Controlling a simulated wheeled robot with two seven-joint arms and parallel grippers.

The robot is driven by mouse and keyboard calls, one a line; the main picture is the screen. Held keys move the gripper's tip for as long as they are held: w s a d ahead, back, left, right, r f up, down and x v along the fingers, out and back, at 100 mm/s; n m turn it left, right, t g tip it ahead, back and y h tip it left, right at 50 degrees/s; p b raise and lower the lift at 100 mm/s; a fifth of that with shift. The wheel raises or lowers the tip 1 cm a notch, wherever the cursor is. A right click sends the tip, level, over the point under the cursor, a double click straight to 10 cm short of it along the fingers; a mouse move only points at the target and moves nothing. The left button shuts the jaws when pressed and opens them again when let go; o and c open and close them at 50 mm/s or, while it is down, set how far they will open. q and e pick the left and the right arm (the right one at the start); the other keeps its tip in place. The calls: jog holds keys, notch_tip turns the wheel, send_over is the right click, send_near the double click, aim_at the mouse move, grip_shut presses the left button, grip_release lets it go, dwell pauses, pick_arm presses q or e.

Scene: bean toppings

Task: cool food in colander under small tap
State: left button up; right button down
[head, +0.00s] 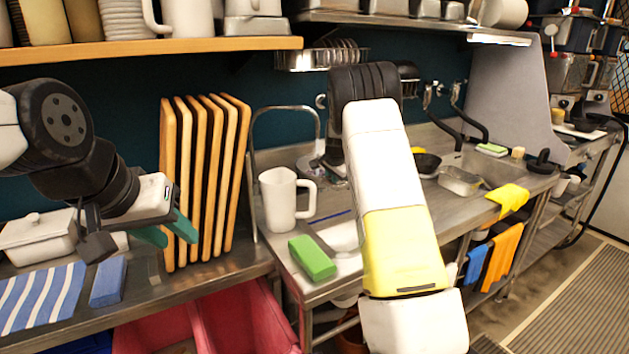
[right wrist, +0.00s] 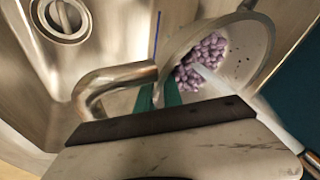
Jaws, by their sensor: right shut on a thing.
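In the right wrist view a pale metal colander (right wrist: 257,68) with small holes holds purple beans (right wrist: 208,50). My right gripper (right wrist: 158,97) has its green fingers shut on the colander's near edge; the exact grip is partly hidden. A pale streak (right wrist: 245,98), which looks like running water, slants from the lower right down to the beans. A bent metal pipe (right wrist: 112,84) is close beside the fingers; I cannot tell if it is the small tap. In the head view my forearm hides most of the colander. My left gripper (head: 168,233) is open and empty over the left counter.
A sink basin with a round drain (right wrist: 62,18) lies below the colander. A white pitcher (head: 281,200) and green sponge (head: 312,257) stand left of my right arm. Upright cutting boards (head: 205,180) are beside my left gripper. A metal pan (head: 460,181) sits to the right.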

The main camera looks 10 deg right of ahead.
jog(key=shift+w+d, duration=0.1)
jog(key=shift+d, duration=0.15)
jog(key=s+d, duration=0.3)
jog(key=s, duration=0.6)
jog(key=shift+s+d, duration=0.2)
dwell(0.3)
dwell(0.4)
jog(key=s+d+r, duration=0.1)
jog(key=s+r, duration=0.2)
jog(key=r, duration=0.2)
jog(key=shift+s+d, duration=0.2)
jog(key=shift+s, duration=0.2)
